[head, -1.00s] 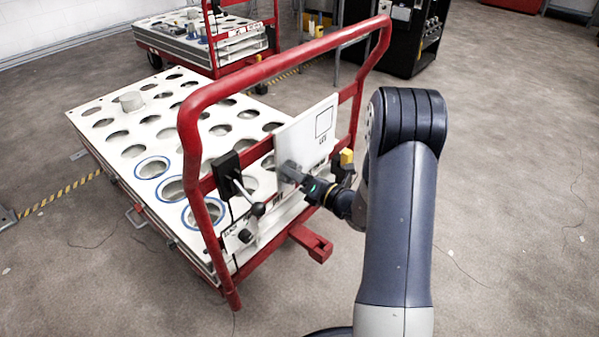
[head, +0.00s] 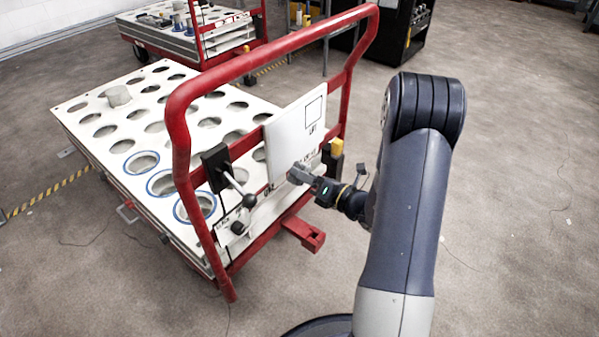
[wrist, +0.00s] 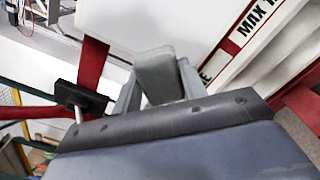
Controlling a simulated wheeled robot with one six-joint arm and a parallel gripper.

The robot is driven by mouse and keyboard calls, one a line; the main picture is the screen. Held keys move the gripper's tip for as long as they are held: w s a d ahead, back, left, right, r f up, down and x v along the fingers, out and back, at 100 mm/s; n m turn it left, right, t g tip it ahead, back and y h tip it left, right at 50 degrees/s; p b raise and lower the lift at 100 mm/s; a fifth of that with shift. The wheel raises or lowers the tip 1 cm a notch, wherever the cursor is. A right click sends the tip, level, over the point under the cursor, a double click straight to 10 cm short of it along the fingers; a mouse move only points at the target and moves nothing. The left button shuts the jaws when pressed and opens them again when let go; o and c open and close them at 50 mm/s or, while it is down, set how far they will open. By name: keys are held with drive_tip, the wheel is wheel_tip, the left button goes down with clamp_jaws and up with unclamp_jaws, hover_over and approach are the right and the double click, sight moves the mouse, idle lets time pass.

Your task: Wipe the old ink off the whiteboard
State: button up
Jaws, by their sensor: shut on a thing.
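The whiteboard (head: 285,140) is a white panel fixed to the red push handle of a cart. Its upper right part carries a black square outline with dark lettering under it, and fainter dark marks show lower down. My gripper (head: 303,174) is at the board's lower part and is shut on a grey block, the eraser (head: 297,172). In the wrist view the eraser (wrist: 156,74) sits between the two grey fingers. I cannot tell whether its face touches the board. My gripper and the eraser hide a bit of the board's lower edge.
The red handle frame (head: 176,130) surrounds the board. The cart deck (head: 75,108) has rows of round holes. The floor on the right is clear.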

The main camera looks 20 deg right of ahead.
drive_tip(key=shift+v, duration=1.5)
